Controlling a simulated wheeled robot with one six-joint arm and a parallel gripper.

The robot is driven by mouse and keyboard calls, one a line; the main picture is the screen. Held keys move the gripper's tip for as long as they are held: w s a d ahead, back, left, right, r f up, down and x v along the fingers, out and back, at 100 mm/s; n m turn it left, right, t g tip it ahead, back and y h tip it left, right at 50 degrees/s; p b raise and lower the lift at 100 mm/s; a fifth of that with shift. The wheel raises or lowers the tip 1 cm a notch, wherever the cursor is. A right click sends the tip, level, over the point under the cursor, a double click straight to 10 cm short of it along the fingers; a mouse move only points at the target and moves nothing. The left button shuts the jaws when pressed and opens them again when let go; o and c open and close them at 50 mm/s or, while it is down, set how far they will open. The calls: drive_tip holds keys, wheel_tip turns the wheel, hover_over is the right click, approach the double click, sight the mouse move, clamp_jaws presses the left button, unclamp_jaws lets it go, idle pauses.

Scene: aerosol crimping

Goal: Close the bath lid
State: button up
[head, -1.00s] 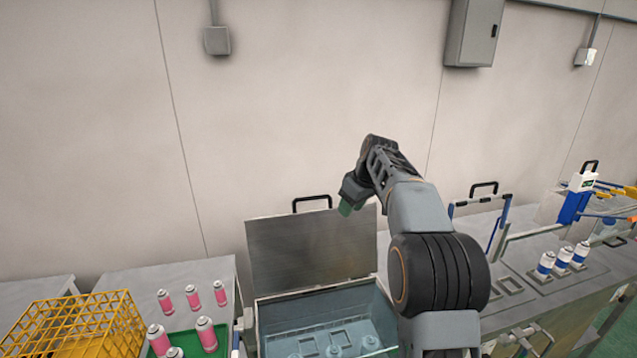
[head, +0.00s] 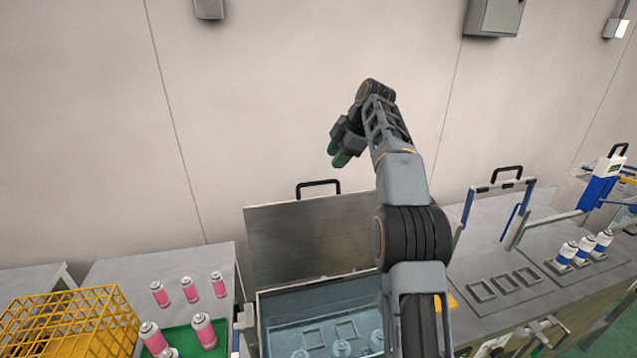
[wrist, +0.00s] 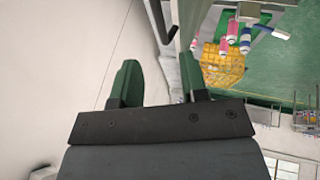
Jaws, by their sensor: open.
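The bath (head: 262,312) is a metal tank with bluish water, and several cans stand in it. Its lid (head: 290,245) is a grey metal panel standing up, open, at the back of the bath. A black handle (head: 318,185) sits on the lid's top edge. My gripper (head: 338,161), with green fingers, is in the air above the lid, a little right of the handle and apart from it. It is open and empty. In the wrist view my gripper (wrist: 158,82) shows its two green fingers spread. My arm hides the right part of the bath and lid.
A yellow crate (head: 72,316) and a green tray (head: 186,338) with pink cans stand on the left. On the right bench are empty square holders (head: 503,281), blue-and-white cans (head: 584,249) and a blue-framed guard with a handle (head: 506,173). The wall is close behind.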

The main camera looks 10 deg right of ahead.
sight(319, 182)
drive_tip(key=x, duration=0.9)
clamp_jaws()
idle(0.4)
